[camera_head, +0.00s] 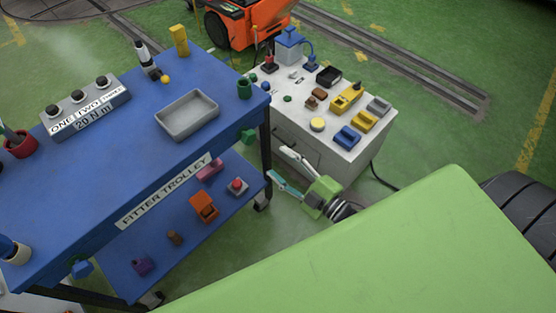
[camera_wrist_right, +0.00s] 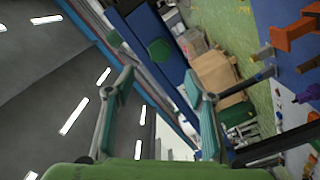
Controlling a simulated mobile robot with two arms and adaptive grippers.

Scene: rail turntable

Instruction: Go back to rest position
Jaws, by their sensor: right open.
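My right gripper (camera_head: 279,165) is open and empty, with its two fingers spread apart. It is in the gap between the blue fitter trolley (camera_head: 112,150) and the white cabinet (camera_head: 378,128). In the right wrist view my right gripper (camera_wrist_right: 158,88) also shows open, with teal pads and nothing between them. My left gripper is in neither view.
The trolley top holds a grey tray (camera_head: 188,129) and a labelled box with knobs (camera_head: 85,104). Its lower shelf holds an orange part (camera_head: 204,207) and other small items. Yellow and blue parts crowd the cabinet top. An orange vehicle (camera_head: 245,22) stands behind.

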